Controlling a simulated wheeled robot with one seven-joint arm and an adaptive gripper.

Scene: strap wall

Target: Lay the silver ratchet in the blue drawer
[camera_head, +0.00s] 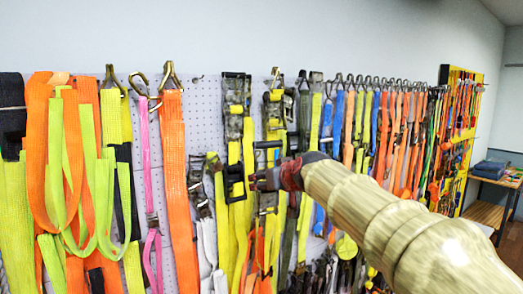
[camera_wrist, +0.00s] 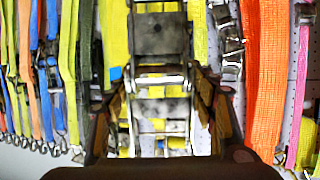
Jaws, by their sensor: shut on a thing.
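The silver ratchet (camera_wrist: 160,82) is a metal frame with a dark plate, set against yellow webbing on the strap wall. In the wrist view it lies between the two fingers of my gripper (camera_wrist: 166,112), which is shut on it. In the head view my gripper (camera_head: 262,180) reaches the wall from the right, and my arm hides part of the straps behind. The ratchet's frame (camera_head: 267,147) shows just above the fingertips, partly covered. I cannot make out the blue drawer in either view.
A pegboard (camera_head: 203,90) carries many hanging straps close on both sides. An orange strap (camera_head: 178,170) and a pink strap (camera_head: 147,150) hang to the left. A dark ratchet (camera_head: 233,182) is just left of my fingertips. A wooden table (camera_head: 500,182) stands far right.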

